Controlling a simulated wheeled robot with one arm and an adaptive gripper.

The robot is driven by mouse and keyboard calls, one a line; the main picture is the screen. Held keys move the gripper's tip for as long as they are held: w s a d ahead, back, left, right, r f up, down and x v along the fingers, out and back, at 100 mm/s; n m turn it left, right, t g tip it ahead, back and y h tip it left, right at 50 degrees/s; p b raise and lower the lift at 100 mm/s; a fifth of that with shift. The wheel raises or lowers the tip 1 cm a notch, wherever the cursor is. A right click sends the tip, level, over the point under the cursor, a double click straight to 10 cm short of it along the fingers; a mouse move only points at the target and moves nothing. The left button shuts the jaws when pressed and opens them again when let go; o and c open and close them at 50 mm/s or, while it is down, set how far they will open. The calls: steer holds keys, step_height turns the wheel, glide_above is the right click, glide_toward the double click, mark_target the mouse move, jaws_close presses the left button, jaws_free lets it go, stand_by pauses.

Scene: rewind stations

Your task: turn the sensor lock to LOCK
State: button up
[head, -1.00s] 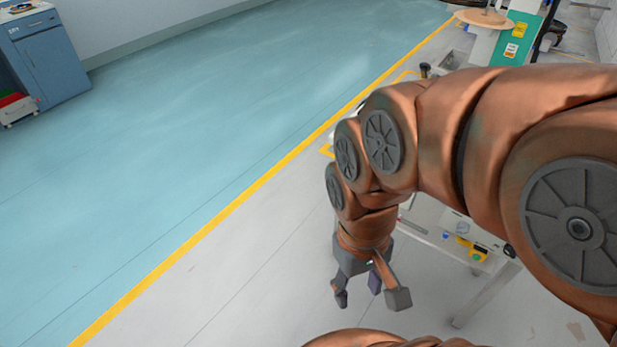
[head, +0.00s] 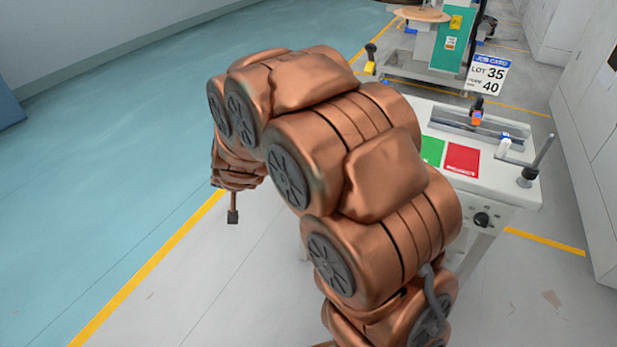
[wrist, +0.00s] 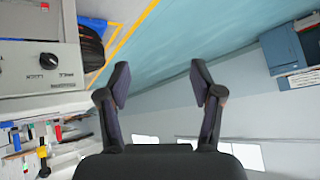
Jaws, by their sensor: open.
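The station table (head: 425,108) stands to the right of my arm in the head view. A black knob (head: 481,219) is on its front face. On the tabletop rail sits an orange and dark piece (head: 477,117). My gripper (wrist: 162,83) is open and empty, touching nothing; the head view shows only one finger, well left of the table.
A green card and a red card (head: 462,158) lie on the table beside an upright dark post (head: 541,155). A job card sign (head: 488,74) stands behind. A green machine (head: 455,45) is farther back. The floor left of my arm is clear.

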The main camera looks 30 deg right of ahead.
steer(key=w+d+f+m+t+h+b, duration=0.25)
steer(key=w+d+f+h+b, duration=0.35)
steer(key=d+f, duration=0.5)
steer(key=s+d+f+m+g+h+b, duration=0.2)
steer(key=s+d+f+h, duration=0.1)
steer(key=d+h, duration=0.6)
steer(key=shift+y, duration=0.3)
steer(key=shift+s+d+r+x, duration=0.1)
steer(key=shift+x, duration=1.3)
steer(key=shift+s+d+r+x, duration=0.1)
steer(key=shift+s+x, duration=0.05)
steer(key=shift+x, duration=1.25)
steer(key=shift+s+r+x, duration=0.1)
steer(key=shift+x, duration=1.35)
steer(key=shift+b, duration=0.3)
steer(key=c, duration=1.1)
